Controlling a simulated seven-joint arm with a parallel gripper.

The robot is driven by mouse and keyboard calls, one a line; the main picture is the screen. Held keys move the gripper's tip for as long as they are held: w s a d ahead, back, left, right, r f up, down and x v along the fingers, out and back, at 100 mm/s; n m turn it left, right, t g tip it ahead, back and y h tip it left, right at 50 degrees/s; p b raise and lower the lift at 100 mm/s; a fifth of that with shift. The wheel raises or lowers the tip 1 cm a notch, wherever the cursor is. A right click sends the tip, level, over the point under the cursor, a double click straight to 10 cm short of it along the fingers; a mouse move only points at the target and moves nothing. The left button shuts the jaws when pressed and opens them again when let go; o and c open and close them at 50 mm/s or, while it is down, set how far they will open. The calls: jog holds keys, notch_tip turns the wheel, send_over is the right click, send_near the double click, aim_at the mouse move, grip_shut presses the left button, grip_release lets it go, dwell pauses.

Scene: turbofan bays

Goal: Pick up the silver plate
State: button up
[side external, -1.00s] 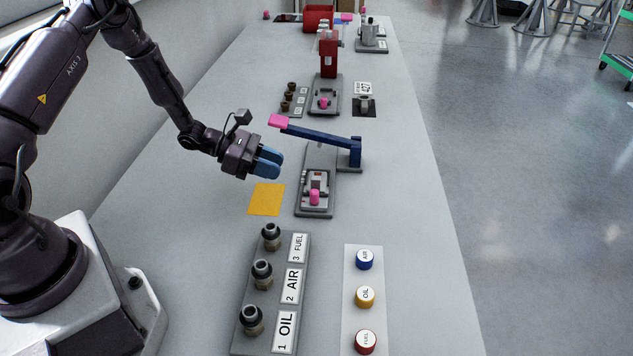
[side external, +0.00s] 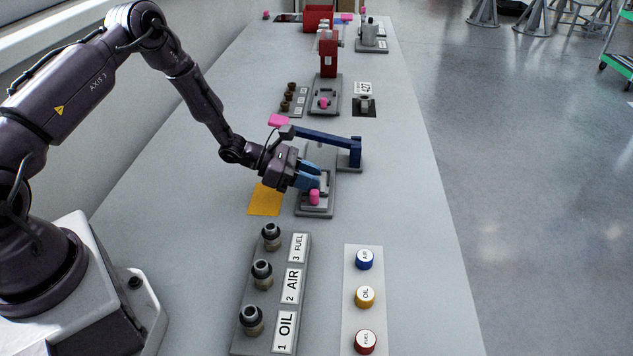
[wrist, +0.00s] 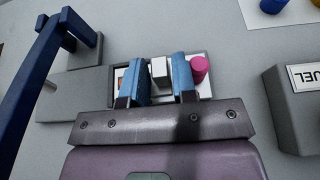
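The silver plate (side external: 324,197) lies in a dark grey fixture (side external: 316,212) at the middle of the bench, beside a pink knob (side external: 314,197). My gripper (side external: 311,178) is low over the fixture and covers part of the plate in the side view. In the wrist view, the blue fingers of my gripper (wrist: 162,80) are apart, one on each side of a small light grey block (wrist: 159,70) on the plate. A gap shows beside the block, so the fingers do not look closed on it. The pink knob (wrist: 199,68) stands just right of the right finger. Finger-tip height is hard to tell.
A blue lever arm (side external: 325,137) with a pink end pad (side external: 278,120) spans just behind my gripper. A yellow square (side external: 265,200) lies left of the fixture. A connector block (side external: 275,285) and a strip with several coloured caps (side external: 364,275) are in front.

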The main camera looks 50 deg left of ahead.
grip_shut()
jog(key=shift+r, duration=0.1)
